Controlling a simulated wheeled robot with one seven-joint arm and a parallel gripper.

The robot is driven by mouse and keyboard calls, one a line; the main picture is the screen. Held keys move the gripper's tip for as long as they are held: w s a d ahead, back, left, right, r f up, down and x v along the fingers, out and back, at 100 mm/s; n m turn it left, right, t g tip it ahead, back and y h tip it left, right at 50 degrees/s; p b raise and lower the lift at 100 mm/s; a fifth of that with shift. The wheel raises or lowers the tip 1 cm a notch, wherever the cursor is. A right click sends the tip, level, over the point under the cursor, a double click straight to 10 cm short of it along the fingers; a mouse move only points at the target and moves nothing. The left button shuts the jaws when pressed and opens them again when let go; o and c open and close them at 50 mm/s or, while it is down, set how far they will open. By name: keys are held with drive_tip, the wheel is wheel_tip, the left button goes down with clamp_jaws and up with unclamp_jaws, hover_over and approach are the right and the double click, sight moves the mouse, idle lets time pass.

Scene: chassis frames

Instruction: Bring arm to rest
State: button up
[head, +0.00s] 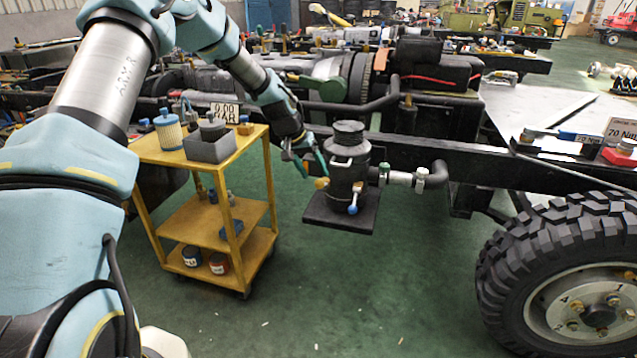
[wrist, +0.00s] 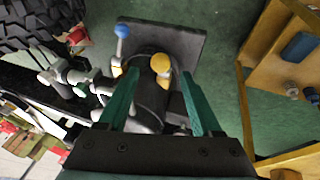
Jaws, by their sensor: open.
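My arm reaches from the left of the head view to my gripper (head: 308,163), which is left of a black canister (head: 341,166). The canister stands upright on a dark plate (head: 340,217) beside the chassis rail. A yellow knob (head: 322,183) and a blue-tipped lever (head: 353,208) are on its lower front. In the wrist view my gripper (wrist: 160,74) has its two green fingers apart. The yellow knob (wrist: 160,63) shows between the fingertips and the blue tip (wrist: 122,30) beyond them. I see nothing gripped; the gap to the knob cannot be judged.
A yellow cart (head: 215,237) with a filter (head: 168,130) and a grey block (head: 210,145) on top stands left, close under my arm. A pipe (head: 410,180) joins the canister on the right. A large tyre (head: 565,270) is at right.

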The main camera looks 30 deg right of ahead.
drive_tip(key=shift+v, duration=0.9)
drive_tip(key=s+a+r+n+y+p, duration=0.1)
drive_tip(key=a+r+p, duration=0.1)
drive_tip(key=a+r, duration=0.35)
drive_tip(key=s+a+r+n+t+y+p, duration=0.1)
drive_tip(key=a+r+p, duration=0.1)
drive_tip(key=a, duration=0.7)
drive_tip(key=s+a+r+n+y+p, duration=0.1)
drive_tip(key=s+a+r+p, duration=0.1)
drive_tip(key=a+r, duration=0.35)
drive_tip(key=s+a+r+n+p, duration=0.2)
drive_tip(key=s+a+r, duration=0.1)
drive_tip(key=s+a, duration=0.4)
drive_tip(key=s+a+r+n+y+p, duration=0.1)
drive_tip(key=s+a, duration=0.6)
drive_tip(key=a, duration=0.7)
wheel_tip(320, 180, up, 2)
drive_tip(key=shift+s+r+n+y+p, duration=0.15)
drive_tip(key=shift+n+y+p, duration=0.15)
drive_tip(key=shift+n+p, duration=0.35)
